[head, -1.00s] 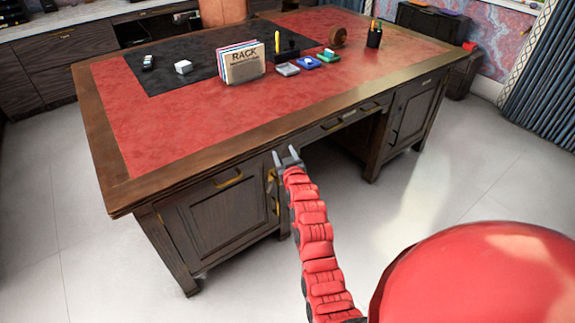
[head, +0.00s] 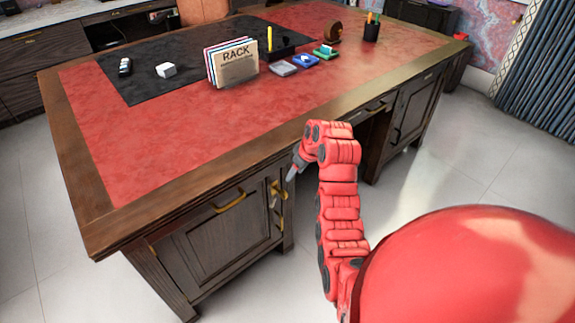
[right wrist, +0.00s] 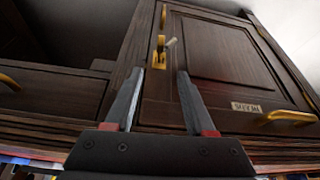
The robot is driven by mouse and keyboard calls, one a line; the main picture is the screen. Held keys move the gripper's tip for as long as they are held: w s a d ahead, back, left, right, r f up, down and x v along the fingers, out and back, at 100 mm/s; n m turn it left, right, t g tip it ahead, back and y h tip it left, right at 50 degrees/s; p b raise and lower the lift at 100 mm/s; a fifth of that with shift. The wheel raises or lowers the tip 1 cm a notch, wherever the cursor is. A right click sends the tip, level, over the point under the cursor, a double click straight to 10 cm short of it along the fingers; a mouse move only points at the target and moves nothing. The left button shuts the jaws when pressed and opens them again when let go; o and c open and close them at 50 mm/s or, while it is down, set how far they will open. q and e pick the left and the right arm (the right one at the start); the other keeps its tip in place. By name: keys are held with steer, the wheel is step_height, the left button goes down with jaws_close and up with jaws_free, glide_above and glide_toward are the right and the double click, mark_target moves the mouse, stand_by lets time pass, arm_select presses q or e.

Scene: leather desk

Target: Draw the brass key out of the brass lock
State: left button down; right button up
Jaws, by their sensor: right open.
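The brass lock (right wrist: 160,52) is a brass plate on the edge of a dark wooden cabinet door (right wrist: 215,60). The key (right wrist: 171,43) sticks out from the lock, its end pale and greyish in this light. In the head view the brass lock (head: 279,188) is on the desk's front, by the left cabinet door. My right gripper (right wrist: 160,72) is open, its two grey fingers apart. In the wrist picture the lock and key lie just beyond the fingertips, with nothing between the fingers. In the head view my right gripper (head: 291,173) points down beside the lock. My left gripper is not in view.
The desk's overhanging wooden edge (head: 215,178) is close above the lock. A paper rack (head: 232,64) and small items stand farther back on the red leather top. Open floor lies in front.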

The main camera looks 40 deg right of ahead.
mark_target(284, 192)
steer(key=b+x, duration=0.5)
steer(key=x, duration=1.2)
steer(key=shift+a+f, duration=0.1)
steer(key=shift+f, duration=0.05)
